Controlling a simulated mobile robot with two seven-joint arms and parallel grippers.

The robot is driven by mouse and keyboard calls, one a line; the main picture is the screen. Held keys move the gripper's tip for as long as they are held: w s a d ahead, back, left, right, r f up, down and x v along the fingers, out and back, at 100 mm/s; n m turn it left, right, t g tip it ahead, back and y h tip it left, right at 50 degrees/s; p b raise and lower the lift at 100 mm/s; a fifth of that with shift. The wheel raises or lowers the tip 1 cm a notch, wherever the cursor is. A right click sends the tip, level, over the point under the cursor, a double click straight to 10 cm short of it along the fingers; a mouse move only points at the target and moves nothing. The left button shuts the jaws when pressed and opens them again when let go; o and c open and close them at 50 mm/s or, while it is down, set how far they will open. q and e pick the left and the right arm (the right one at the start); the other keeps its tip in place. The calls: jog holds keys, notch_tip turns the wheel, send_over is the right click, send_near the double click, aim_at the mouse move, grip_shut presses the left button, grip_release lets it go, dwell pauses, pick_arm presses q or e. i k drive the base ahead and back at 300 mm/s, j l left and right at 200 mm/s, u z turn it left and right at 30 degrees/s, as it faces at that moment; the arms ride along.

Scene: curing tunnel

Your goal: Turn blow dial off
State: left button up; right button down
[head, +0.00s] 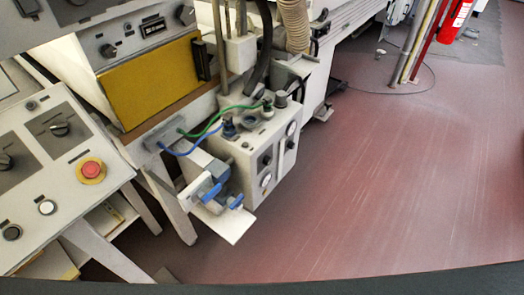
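Several dark dials are in the head view, and their labels are too small to read, so I cannot tell which is the blow dial. One dial (60,128) sits on a dark plate on the sloped grey control panel at the left. A second panel dial (5,161) is cut by the left edge. On the upper panel there is a black knob (108,50) left of a small display, and another knob (185,14) at its right end. The dials' settings are not clear. Neither of my grippers is in view.
A red button (91,170) on a yellow ring sits on the sloped panel. A grey box (245,150) with gauges, hoses and blue-handled parts stands right of it. A red extinguisher (455,20) is at the back right. The reddish floor (390,190) at the right is clear.

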aim_at(290, 145)
jog(key=l+u, duration=0.1)
jog(key=u, duration=0.3)
jog(key=i+l+u, duration=0.1)
jog(key=u, duration=0.3)
jog(key=l+u, duration=0.25)
jog(key=l, duration=0.2)
jog(key=l+u, duration=0.3)
jog(key=l, duration=0.15)
jog(key=l+u, duration=0.1)
jog(key=l, duration=0.35)
jog(key=k+l+u, duration=0.1)
jog(key=l, duration=0.4)
jog(key=l+u, duration=0.1)
jog(key=l, duration=0.35)
jog(key=k+l+u, duration=0.1)
jog(key=l, duration=0.35)
jog(key=k+l, duration=0.1)
jog(key=l, duration=0.35)
jog(key=k+l, duration=0.1)
jog(key=l, duration=0.4)
jog(key=k+l, duration=0.1)
jog(key=l, duration=0.35)
jog(key=k+l, duration=0.1)
jog(key=l, duration=0.4)
